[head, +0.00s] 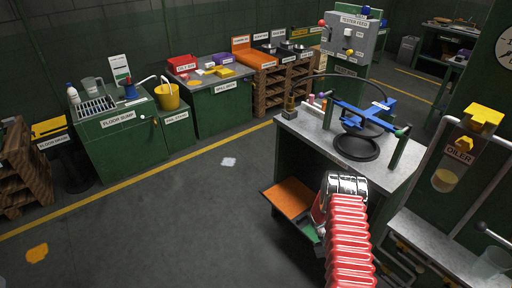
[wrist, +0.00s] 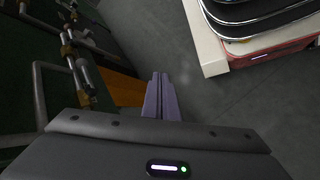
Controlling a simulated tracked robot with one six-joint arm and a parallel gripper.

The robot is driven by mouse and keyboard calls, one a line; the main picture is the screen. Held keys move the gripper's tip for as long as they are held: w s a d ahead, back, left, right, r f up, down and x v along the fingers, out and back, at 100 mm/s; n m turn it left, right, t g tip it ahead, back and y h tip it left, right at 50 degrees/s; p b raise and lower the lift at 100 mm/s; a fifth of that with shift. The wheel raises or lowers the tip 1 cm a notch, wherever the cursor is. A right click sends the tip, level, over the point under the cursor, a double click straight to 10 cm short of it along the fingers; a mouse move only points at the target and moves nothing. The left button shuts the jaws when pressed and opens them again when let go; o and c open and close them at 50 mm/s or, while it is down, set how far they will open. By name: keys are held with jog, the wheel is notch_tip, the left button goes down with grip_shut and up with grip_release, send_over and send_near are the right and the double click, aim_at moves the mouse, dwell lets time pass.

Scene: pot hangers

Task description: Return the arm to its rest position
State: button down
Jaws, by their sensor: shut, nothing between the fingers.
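My gripper (wrist: 160,98) shows in the wrist view as two slim purple-grey fingers side by side. They are shut with nothing between them, over dark floor. In the head view my red ribbed arm rises from the bottom right to a silver collar, beside the grey-topped workbench. The fingers cannot be made out there.
The workbench (head: 305,131) holds a blue clamp frame (head: 365,113) and a black round stand (head: 357,146). An orange-topped cart (head: 289,197) stands low beside it. Metal pipes (wrist: 75,60) run at the wrist view's left. Open floor (head: 170,215) lies left.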

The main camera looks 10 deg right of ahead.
jog(key=w+a+r+n+t+y, duration=0.1)
jog(key=a+r, duration=0.3)
jog(key=r, duration=0.6)
jog(key=w+a+r+n+t, duration=0.15)
jog(key=a+r, duration=0.25)
jog(key=r, duration=0.5)
jog(key=w+a+r+n+t+y, duration=0.15)
jog(key=a+r, duration=0.25)
jog(key=r, duration=0.6)
jog(key=s+a+r+t, duration=0.3)
jog(key=s+a+r, duration=0.2)
jog(key=r, duration=0.4)
jog(key=s+a+r+n+t, duration=0.1)
jog(key=s+a+r+t, duration=0.2)
jog(key=r, duration=0.6)
jog(key=s+a+r+t, duration=0.4)
jog(key=s+a+r, duration=0.3)
jog(key=r, duration=0.2)
jog(key=shift+s+a+n+y, duration=0.15)
jog(key=shift+s+n+y, duration=0.15)
jog(key=shift+y, duration=0.15)
jog(key=shift+r, duration=0.1)
